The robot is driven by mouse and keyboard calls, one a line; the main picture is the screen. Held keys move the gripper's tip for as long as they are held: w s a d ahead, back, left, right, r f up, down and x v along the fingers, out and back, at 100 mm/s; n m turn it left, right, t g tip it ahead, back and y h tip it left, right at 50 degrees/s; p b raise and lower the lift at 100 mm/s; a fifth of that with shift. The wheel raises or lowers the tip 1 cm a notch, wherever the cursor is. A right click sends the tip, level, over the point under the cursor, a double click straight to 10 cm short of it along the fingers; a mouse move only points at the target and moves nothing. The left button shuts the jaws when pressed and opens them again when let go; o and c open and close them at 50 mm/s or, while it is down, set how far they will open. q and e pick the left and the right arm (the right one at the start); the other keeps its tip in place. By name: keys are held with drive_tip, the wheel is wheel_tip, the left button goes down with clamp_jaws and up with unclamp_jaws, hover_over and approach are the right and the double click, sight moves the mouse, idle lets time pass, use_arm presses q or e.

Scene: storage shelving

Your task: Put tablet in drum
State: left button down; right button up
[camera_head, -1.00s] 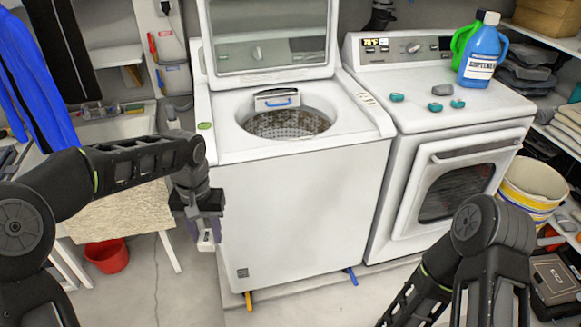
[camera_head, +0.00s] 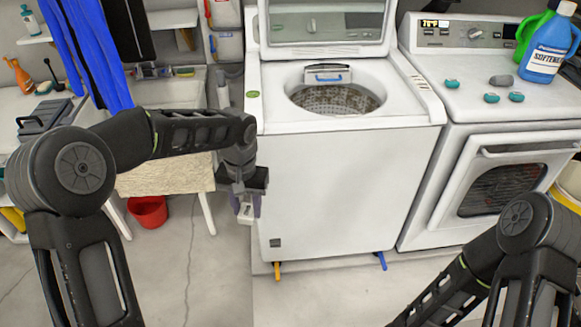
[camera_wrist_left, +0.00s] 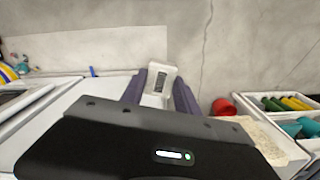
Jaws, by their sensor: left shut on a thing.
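My left gripper (camera_head: 247,203) is shut on a small white tablet (camera_head: 244,214), pointing down in front of the washer's left front edge. In the left wrist view the tablet (camera_wrist_left: 157,79) sits between the gripper's two purple fingers (camera_wrist_left: 159,90), with grey floor behind it. The white washer (camera_head: 345,190) stands with its lid raised. Its drum (camera_head: 335,99) is an open round metal tub in the top, above and to the right of the gripper. My right arm shows at the lower right, but its gripper is out of view.
A white dryer (camera_head: 500,132) stands to the right, with several teal pieces (camera_head: 492,98) and a blue softener bottle (camera_head: 546,50) on top. The raised lid (camera_head: 325,25) stands behind the drum. A red bucket (camera_head: 148,212) is on the floor at left, beside a white table. Floor is clear front left.

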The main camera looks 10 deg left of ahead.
use_arm(q)
drive_tip(key=s+f, duration=0.3)
drive_tip(key=f, duration=0.9)
drive_tip(key=shift+s+f, duration=0.25)
drive_tip(key=shift+s, duration=0.15)
